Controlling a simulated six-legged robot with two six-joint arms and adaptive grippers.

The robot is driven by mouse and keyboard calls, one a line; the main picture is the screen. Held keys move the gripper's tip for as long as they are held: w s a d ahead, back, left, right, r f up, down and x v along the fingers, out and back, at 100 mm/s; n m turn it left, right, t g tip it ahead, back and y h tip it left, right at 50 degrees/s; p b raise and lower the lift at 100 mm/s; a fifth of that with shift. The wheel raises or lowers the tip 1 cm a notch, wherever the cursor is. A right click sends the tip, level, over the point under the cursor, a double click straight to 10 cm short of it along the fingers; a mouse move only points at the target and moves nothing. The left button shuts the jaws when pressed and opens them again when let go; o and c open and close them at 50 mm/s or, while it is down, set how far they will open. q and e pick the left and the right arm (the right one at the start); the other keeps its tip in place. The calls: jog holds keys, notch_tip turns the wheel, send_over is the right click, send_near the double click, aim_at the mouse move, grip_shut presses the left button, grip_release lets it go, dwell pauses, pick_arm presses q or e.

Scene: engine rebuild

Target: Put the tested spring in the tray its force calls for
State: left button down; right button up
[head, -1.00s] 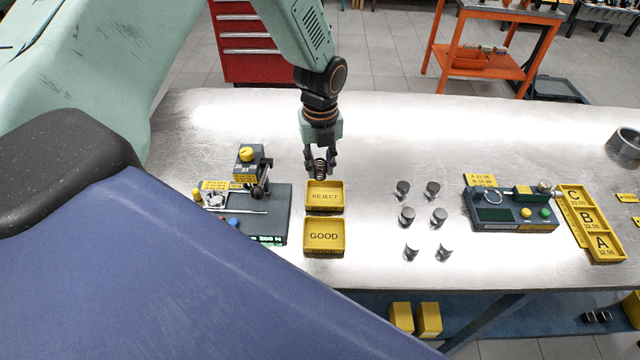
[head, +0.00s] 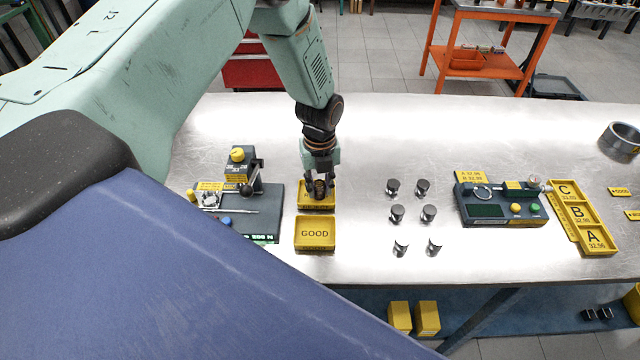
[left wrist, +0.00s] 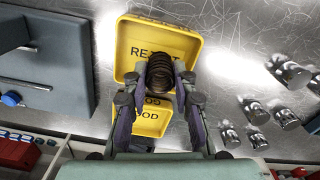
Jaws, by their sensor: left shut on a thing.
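My left gripper (head: 319,190) is shut on a dark coil spring (left wrist: 160,72). In the left wrist view the spring shows between the two fingertips, over the lower part of the yellow REJECT tray (left wrist: 130,28). In the head view the gripper is over this tray (head: 303,204) and hides most of its label. I cannot tell whether the spring touches the tray floor. The yellow GOOD tray (head: 315,247) is just in front of it and looks empty in the head view. The spring tester (head: 262,228) stands to the left; its green readout is partly cut off. My right gripper is not in view.
Several metal pistons (head: 397,214) stand right of the trays. Beyond them are a gauge station (head: 490,212) and a yellow A, B, C tray (head: 580,222). A metal ring (head: 620,140) sits at the far right. The bench (head: 380,125) is clear behind the trays.

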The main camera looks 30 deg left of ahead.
pick_arm(q)
jog(key=c, duration=1.5)
grip_release()
jog(key=shift+a+f, duration=0.15)
jog(key=shift+f, duration=0.1)
jog(key=o, duration=0.4)
jog(key=shift+a+f, duration=0.1)
jog(key=shift+a, duration=0.5)
jog(key=shift+d+r, duration=0.25)
jog(key=shift+d, duration=0.35)
jog(key=shift+a+r+p, duration=0.1)
jog(key=shift+r+p, duration=0.05)
jog(key=shift+p, duration=0.15)
jog(key=shift+a+r+b, duration=0.15)
jog(key=shift+r+b, duration=0.2)
jog(key=shift+r, duration=2.65)
jog(key=shift+a+r+b, duration=0.15)
jog(key=shift+r+b, duration=0.2)
jog(key=shift+r, duration=2.6)
